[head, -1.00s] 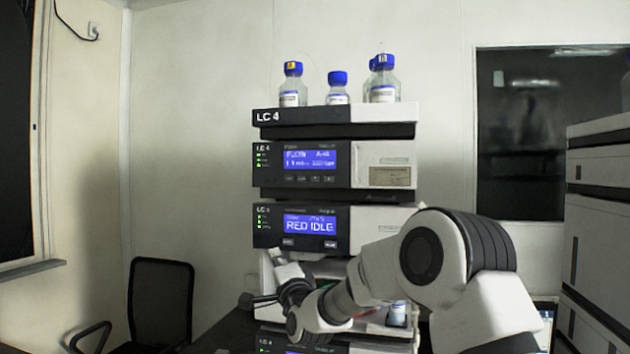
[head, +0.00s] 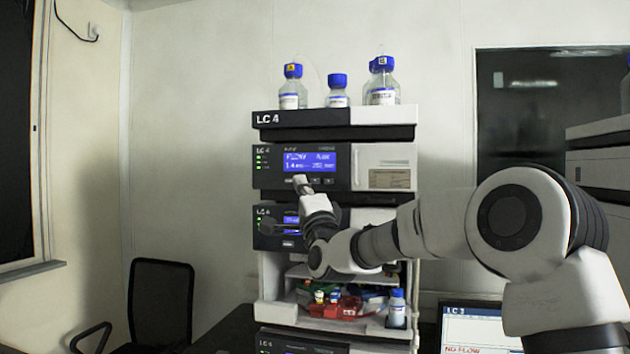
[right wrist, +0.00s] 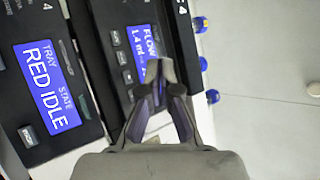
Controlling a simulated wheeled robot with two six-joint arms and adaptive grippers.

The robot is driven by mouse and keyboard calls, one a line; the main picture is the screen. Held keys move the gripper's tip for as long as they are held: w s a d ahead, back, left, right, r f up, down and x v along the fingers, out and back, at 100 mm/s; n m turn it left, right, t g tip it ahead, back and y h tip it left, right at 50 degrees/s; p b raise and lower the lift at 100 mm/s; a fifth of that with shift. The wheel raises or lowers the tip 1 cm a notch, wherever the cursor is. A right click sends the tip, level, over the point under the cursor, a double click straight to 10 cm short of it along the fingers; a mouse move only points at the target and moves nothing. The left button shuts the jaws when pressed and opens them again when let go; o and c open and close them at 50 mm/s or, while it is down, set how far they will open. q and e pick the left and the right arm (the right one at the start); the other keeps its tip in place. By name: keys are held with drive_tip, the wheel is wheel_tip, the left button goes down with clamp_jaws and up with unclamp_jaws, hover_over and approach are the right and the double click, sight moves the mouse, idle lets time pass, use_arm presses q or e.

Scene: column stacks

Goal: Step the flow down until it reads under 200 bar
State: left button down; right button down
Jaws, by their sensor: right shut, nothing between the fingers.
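The pump module (head: 262,175) of the LC 4 stack has a blue display (head: 297,167) headed FLOW, reading about 1.4 ml; the pressure figure at its right is too small to read surely, perhaps in the 250s. A row of small dark buttons (head: 329,181) runs under the display. My right gripper (head: 299,180) is shut and empty, its tips in front of this row's left part. Contact cannot be told. My left gripper is out of view.
Below is a module whose display (right wrist: 46,89) reads TRAY STATE, RED IDLE in the right wrist view. Blue-capped bottles (head: 381,82) stand on top of the stack. An open bay below holds a red tray (head: 340,309). A screen (head: 480,328) marked LC 3 reads NO FLOW.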

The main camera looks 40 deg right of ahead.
sight(312, 185)
drive_tip(key=w+d+p, duration=0.4)
drive_tip(key=d, duration=0.1)
drive_tip(key=shift+w+d, duration=0.3)
drive_tip(key=shift+w, duration=0.05)
drive_tip(key=shift+w+d, duration=0.3)
idle(0.9)
drive_tip(key=shift+w+d, duration=0.25)
drive_tip(key=shift+d, duration=0.1)
drive_tip(key=shift+w+d, duration=0.25)
drive_tip(key=shift+d, duration=0.05)
idle(0.8)
drive_tip(key=shift+s+a+f+b, duration=0.2)
drive_tip(key=shift+s+a+b, duration=0.3)
drive_tip(key=shift+b, duration=0.15)
drive_tip(key=shift+a+r, duration=0.2)
